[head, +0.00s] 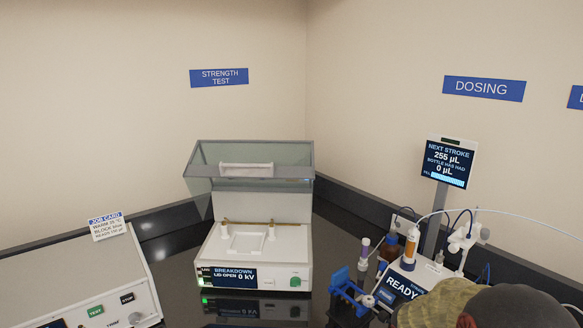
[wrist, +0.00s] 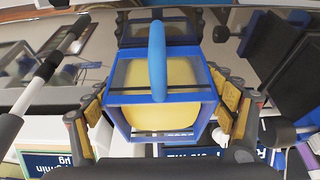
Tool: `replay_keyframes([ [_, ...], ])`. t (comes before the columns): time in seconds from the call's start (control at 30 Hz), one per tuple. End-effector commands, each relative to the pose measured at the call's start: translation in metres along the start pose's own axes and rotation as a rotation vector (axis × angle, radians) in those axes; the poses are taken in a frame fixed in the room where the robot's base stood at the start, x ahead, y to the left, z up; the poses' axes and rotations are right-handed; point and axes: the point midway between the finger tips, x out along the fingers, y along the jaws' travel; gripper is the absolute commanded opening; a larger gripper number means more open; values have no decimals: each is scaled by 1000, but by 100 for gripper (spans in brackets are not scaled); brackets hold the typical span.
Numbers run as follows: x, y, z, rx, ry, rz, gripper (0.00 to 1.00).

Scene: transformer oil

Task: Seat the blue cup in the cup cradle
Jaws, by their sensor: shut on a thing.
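The blue cup (wrist: 206,90) fills the middle of the wrist view, a blue-edged clear box with yellow liquid inside and a blue handle arching toward the camera. My gripper (wrist: 160,108) is shut on it, with a tan-padded finger at each side. In the head view a pale square recess between two posts on the breakdown tester, seemingly the cup cradle (head: 247,242), is empty. The tester's clear lid (head: 250,160) is raised. My arm covers the lower right of the head view. I cannot tell whether the blue part (head: 342,280) there belongs to the cup.
The breakdown tester (head: 225,258) stands on a dark glossy bench, its screen reading lid open, 0 kV. A dosing unit (head: 405,287) with bottles, tubes and a screen (head: 449,163) is at the right. A white instrument (head: 70,290) is at the left.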

Motion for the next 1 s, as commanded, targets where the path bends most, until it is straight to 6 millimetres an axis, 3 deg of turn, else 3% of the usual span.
replay_keyframes([
  [0.23,-2,-1,-2,1,2,-3,27],
  [1.0,-38,-1,-17,0,2,-2,27],
])
